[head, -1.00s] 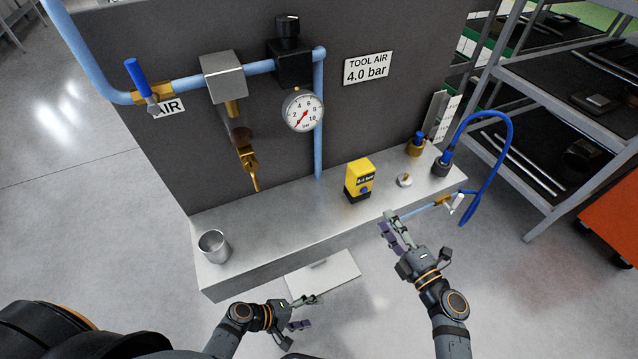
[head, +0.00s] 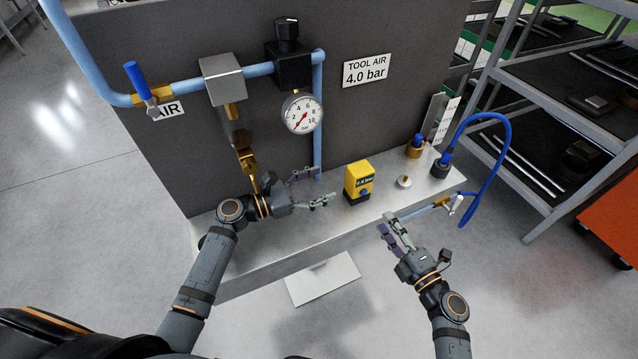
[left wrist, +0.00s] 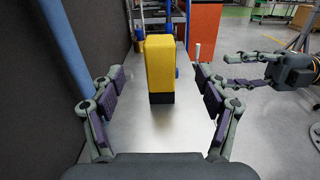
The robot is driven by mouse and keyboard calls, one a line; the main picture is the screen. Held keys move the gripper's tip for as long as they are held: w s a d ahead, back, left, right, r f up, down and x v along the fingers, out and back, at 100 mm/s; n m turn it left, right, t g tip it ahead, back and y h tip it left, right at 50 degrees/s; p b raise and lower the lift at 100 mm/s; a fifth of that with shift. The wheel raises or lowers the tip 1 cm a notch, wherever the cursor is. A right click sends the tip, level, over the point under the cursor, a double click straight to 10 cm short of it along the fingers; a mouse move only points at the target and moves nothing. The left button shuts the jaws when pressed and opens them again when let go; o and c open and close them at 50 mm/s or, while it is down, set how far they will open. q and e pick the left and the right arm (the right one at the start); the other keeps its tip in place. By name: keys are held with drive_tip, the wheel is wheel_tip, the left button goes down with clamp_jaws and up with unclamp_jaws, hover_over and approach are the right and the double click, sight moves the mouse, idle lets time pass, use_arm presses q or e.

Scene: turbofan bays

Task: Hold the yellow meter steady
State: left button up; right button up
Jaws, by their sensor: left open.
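The yellow meter (head: 359,180) stands upright on the metal shelf, with a dark base, a small display and a blue button or fitting on its front. In the left wrist view the meter (left wrist: 159,68) is straight ahead between my open fingers, a short gap beyond the fingertips. My left gripper (head: 322,187) is open and empty over the shelf, to the left of the meter and not touching it. My right gripper (head: 390,232) is in front of the shelf, to the lower right of the meter, with its fingers apart and nothing between them.
The shelf (head: 262,250) also carries a small white-and-brass fitting (head: 404,182), a brass fitting (head: 415,147) and a blue hose (head: 483,118). A pressure gauge (head: 302,113) and light blue pipe (head: 318,140) are on the dark panel behind. A metal rack stands at right.

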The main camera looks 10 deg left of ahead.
sight(350, 173)
use_arm(q)
drive_tip(key=x, duration=1)
drive_tip(key=shift+w+d, duration=0.2)
drive_tip(key=shift+c, duration=0.2)
drive_tip(key=c, duration=1.2)
drive_tip(key=shift+c, duration=0.6)
use_arm(e)
drive_tip(key=shift+c, duration=0.4)
clamp_jaws()
